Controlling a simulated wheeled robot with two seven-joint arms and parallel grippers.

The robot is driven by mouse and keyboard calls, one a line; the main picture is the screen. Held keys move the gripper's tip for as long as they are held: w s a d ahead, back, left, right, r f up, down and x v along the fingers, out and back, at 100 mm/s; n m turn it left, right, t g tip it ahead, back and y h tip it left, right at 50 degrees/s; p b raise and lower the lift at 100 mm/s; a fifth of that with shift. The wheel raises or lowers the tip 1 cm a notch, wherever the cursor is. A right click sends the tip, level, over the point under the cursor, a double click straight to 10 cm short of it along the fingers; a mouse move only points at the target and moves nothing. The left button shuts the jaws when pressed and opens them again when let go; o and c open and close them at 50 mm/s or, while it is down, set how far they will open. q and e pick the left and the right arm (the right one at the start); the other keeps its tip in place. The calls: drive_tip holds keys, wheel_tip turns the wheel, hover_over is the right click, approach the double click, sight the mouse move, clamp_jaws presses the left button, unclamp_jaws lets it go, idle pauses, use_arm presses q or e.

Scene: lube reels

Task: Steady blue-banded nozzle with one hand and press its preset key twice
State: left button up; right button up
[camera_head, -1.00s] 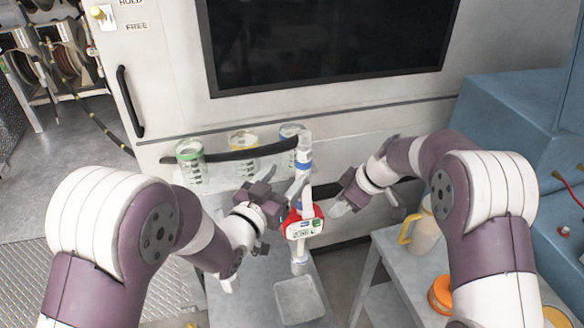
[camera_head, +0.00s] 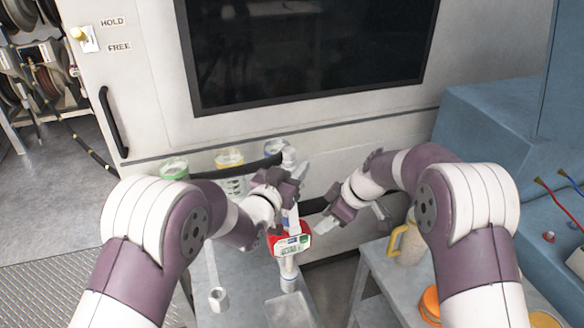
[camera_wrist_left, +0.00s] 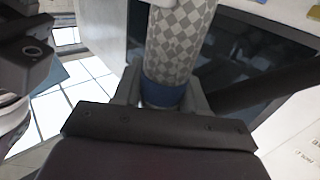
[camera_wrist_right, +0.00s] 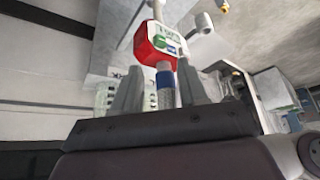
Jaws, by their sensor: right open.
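The blue-banded nozzle stands upright in the head view, with a red body (camera_head: 290,241) carrying a small display and keys.
Green-rimmed (camera_head: 174,168) and yellow-rimmed (camera_head: 229,158) jars stand behind, by a dark hose. A shallow grey tray (camera_head: 291,310) lies below the nozzle. A side table at right holds a beige jug (camera_head: 412,245) and an orange lid (camera_head: 430,303). A dark screen (camera_head: 310,50) is behind.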

clamp_jaws()
idle(1.6)
